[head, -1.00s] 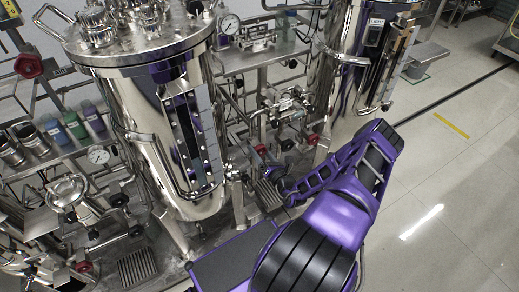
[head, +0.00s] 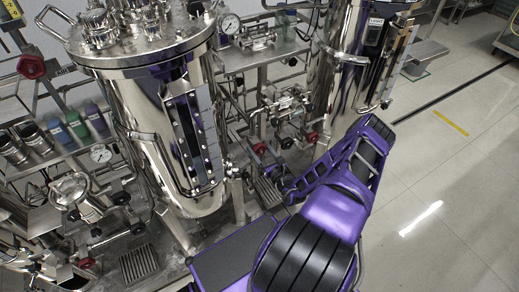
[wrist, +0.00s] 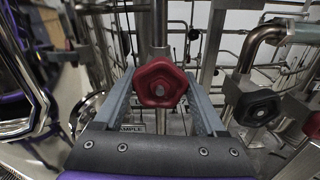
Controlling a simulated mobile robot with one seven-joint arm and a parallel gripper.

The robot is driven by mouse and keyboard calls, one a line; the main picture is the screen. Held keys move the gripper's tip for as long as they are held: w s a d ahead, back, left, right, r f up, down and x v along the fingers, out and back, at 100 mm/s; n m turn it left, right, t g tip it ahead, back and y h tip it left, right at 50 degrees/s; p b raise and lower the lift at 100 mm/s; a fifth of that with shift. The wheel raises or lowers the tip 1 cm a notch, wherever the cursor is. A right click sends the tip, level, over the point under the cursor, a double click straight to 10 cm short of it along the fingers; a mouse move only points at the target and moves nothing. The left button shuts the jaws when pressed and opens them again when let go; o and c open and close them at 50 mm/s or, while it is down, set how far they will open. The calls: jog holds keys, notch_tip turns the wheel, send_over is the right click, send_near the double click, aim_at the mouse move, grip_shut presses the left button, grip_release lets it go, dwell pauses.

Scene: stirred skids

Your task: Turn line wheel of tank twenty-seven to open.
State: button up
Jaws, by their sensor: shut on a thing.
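In the wrist view a red, lobed handwheel (wrist: 161,82) sits between the two grey fingers of my gripper (wrist: 158,90). The fingers are shut on it, one at each side, and its hub faces the camera. A small plate (wrist: 131,128) reading "SAMPLE" shows below it, partly covered. In the head view my purple arm bends back left towards the low pipework between two steel tanks, the nearer one (head: 150,110) and the farther one (head: 335,70). There my gripper is mostly hidden. I cannot read a tank number.
A black handwheel (wrist: 258,107) on a bent pipe stands close right of my gripper. In the head view red wheels show at the pipework (head: 313,137) and far left (head: 31,66). Bottles (head: 77,125) stand on a left shelf. The floor (head: 450,190) at right is clear.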

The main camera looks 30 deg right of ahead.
jog(key=o, duration=1.3)
jog(key=shift+s, duration=0.1)
jog(key=s, duration=1.1)
jog(key=s+a, duration=0.1)
jog(key=s, duration=0.5)
jog(key=shift+s, duration=0.15)
